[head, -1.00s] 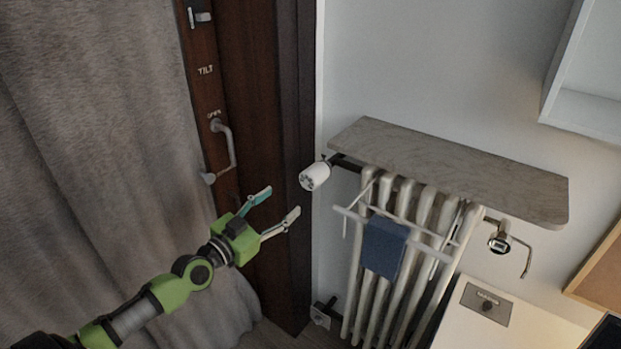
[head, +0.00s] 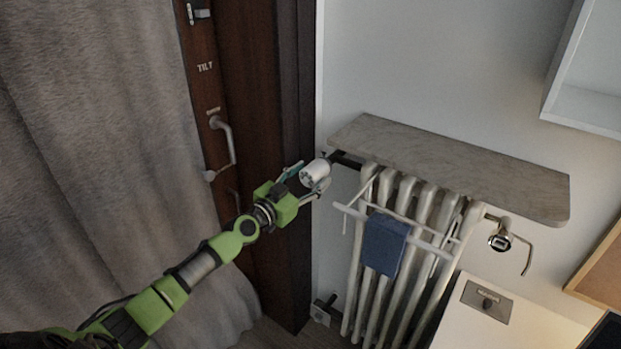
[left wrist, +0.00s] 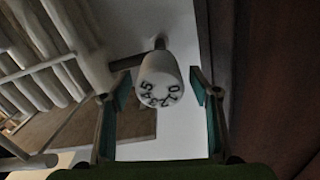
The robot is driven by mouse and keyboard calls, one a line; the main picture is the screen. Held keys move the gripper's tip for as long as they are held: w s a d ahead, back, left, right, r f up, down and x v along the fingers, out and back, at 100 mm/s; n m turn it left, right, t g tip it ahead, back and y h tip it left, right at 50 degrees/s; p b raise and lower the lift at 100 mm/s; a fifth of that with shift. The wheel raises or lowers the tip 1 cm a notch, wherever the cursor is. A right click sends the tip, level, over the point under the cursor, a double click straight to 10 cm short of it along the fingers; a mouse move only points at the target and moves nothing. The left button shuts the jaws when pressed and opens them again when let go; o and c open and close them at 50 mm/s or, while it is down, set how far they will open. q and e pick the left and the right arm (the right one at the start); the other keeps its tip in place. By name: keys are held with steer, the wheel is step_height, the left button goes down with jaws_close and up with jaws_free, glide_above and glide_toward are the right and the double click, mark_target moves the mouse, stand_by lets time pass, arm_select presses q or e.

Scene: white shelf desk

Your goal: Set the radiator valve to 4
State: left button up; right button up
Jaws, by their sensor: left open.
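The white radiator valve knob (head: 314,173) sits on a dark pipe at the upper left of the radiator (head: 392,255). In the left wrist view the knob (left wrist: 160,79) shows dark numbers on its end face, among them 5, 4 and 0; I cannot tell which one is set. My left gripper (head: 306,181) is at the knob, with one finger on each side of it. In the left wrist view the left gripper (left wrist: 160,90) is open, and gaps show between the fingers and the knob. My right gripper is not in view.
A stone shelf (head: 450,165) overhangs the radiator just right of the knob. A drying rack with a blue cloth (head: 385,245) hangs on the radiator. A dark wooden frame with a handle (head: 226,145) and a grey curtain (head: 90,130) stand to the left.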

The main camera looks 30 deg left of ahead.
arm_select(q)
steer(key=shift+w, duration=0.25)
steer(key=c, duration=1.1)
